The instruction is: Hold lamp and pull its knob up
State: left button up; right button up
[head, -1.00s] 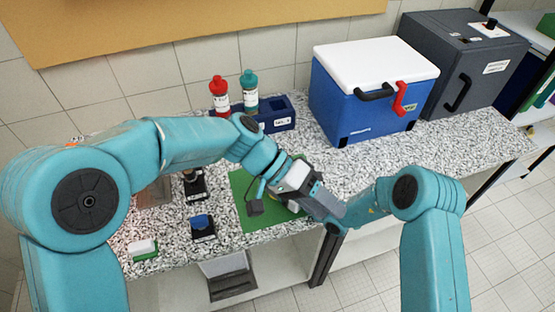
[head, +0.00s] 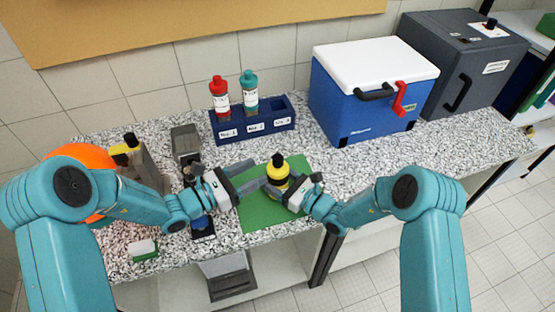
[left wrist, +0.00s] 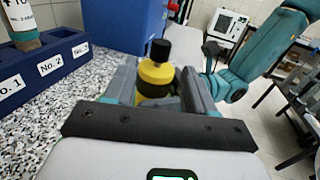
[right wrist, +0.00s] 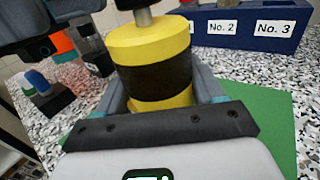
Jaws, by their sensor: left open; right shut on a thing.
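The lamp (head: 278,175) is a yellow cylinder with a black band and a black knob (head: 278,159) on top. It stands upright on the green mat (head: 259,214). My right gripper (head: 280,188) is shut on the lamp's body from the right. The right wrist view shows the yellow body (right wrist: 155,88) between the fingers, with a grey stem (right wrist: 143,17) above it. My left gripper (head: 254,176) is open, just left of the lamp, its fingers pointing at it. In the left wrist view the knob (left wrist: 160,50) and yellow body (left wrist: 156,75) show beyond the open fingers.
A blue rack (head: 253,125) with a red-capped bottle (head: 220,96) and a teal-capped bottle (head: 250,92) stands behind the mat. A blue cooler (head: 365,95) is at the back right. Dark devices and an orange round object (head: 82,157) are at the left.

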aim_at(278, 161)
pick_arm(q)
jog(key=x, duration=0.8)
